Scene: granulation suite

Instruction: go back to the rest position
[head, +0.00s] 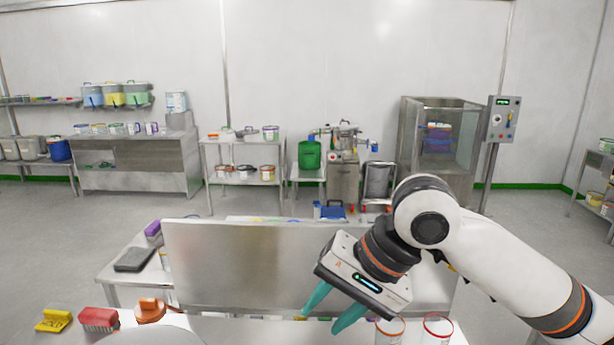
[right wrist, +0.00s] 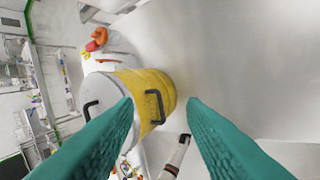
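My right gripper (head: 323,320) is in front of the steel panel in the head view, its teal fingers pointing down and slightly left. The fingers are apart with nothing between them. In the right wrist view the same gripper (right wrist: 160,102) shows its two fingers spread wide. A yellow container (right wrist: 152,92) with a grey lid and black handles lies beyond the fingertips there, apparently not held. My left gripper does not show in either view.
A steel panel (head: 250,262) stands upright just ahead. A yellow sign (head: 53,320), a red brush (head: 99,319) and an orange object (head: 150,310) are at the lower left. Two rimmed containers, orange (head: 390,331) and red (head: 438,330), stand close right of the fingers.

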